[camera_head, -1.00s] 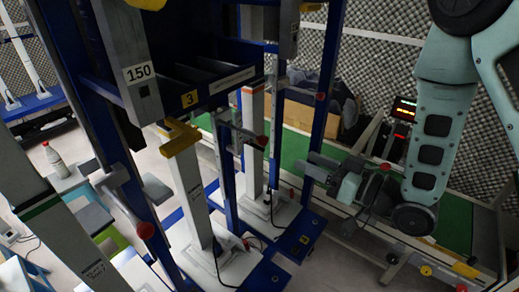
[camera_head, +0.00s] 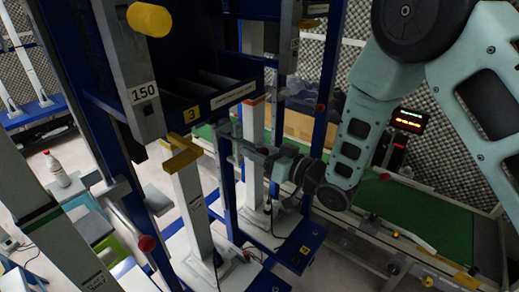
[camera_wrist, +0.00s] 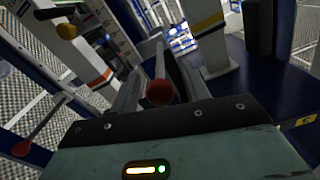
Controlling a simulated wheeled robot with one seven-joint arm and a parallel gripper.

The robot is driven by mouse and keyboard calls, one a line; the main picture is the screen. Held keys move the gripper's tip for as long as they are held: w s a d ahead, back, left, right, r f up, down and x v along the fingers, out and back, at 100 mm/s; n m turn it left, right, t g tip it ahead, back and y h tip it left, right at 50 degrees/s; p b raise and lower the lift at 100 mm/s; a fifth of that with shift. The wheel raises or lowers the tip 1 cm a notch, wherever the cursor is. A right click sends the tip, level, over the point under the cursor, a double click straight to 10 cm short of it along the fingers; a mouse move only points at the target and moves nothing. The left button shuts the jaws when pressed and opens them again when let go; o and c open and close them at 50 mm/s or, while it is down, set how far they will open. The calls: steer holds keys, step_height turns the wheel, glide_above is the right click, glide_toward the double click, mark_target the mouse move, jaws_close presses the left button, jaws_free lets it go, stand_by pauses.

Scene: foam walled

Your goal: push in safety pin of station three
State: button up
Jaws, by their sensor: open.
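My gripper (camera_head: 240,145) reaches in from the right, in front of a white post, just below and right of that label. In the wrist view my gripper (camera_wrist: 156,88) is open, with a grey finger on each side of a red ball knob (camera_wrist: 160,92). The knob sits on a thin pin that runs away from the camera. I cannot tell whether the fingers touch it. In the head view my gripper's tips and this knob are hard to make out.
Blue uprights and white posts (camera_head: 195,205) crowd around my gripper. Other red knobs show at the lower left (camera_head: 146,243) and on a right-hand upright (camera_head: 320,108). A yellow cylinder (camera_head: 150,19) juts out above. A green-topped conveyor (camera_head: 420,215) lies right.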

jaws_close()
steer(key=b, duration=0.3)
glide_toward(219, 133)
steer(key=x, duration=0.5)
steer(key=shift+w+f, duration=0.3)
steer(key=shift+r, duration=0.15)
jaws_free()
steer(key=shift+w+a, duration=0.1)
steer(key=b+v, duration=0.4)
steer(key=v, duration=1.3)
steer(key=shift+s, duration=0.2)
